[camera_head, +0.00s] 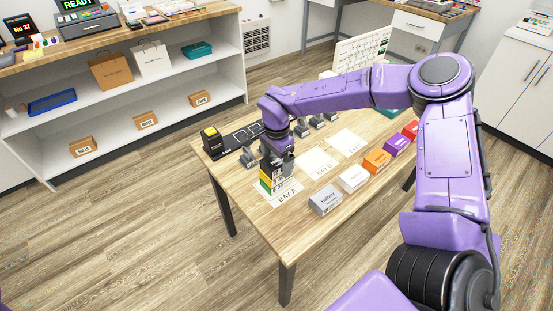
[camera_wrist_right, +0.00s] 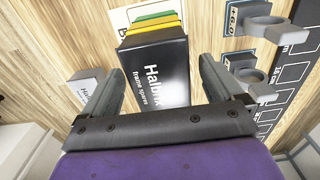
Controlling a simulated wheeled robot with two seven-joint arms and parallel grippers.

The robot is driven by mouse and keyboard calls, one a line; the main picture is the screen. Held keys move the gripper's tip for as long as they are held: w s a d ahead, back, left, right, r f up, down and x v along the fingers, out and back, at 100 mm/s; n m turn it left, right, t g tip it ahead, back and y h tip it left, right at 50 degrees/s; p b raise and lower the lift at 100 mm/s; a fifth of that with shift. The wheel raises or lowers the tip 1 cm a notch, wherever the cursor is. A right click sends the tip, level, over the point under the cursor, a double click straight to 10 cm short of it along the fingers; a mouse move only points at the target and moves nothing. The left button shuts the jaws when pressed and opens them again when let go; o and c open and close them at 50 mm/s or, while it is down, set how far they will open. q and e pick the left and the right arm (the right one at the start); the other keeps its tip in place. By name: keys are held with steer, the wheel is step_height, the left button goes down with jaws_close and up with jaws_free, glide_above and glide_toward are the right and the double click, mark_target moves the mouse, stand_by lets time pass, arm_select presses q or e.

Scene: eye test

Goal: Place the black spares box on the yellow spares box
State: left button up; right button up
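The black spares box (camera_wrist_right: 158,78), with white lettering, is on top of a stack in the right wrist view. The yellow spares box (camera_wrist_right: 152,37) shows as an edge right under it, with green and yellow edges beyond. In the head view the stack stands on the BAY A sheet (camera_head: 287,192) at the table's near-left part, and the black box is partly hidden by my gripper. My right gripper (camera_head: 279,158) is above the stack. Its fingers (camera_wrist_right: 160,80) are open on either side of the black box, with a visible gap at the right. My left gripper is out of view.
On the table (camera_head: 249,203), a grey box (camera_head: 325,200), white box (camera_head: 352,179), orange box (camera_head: 377,160) and others line the front edge. Grey holders with rings (camera_wrist_right: 262,27) stand close beside the stack.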

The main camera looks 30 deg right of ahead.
mark_target(277, 159)
step_height(277, 159, up, 12)
steer(key=shift+r+b, duration=0.2)
steer(key=shift+b, duration=0.1)
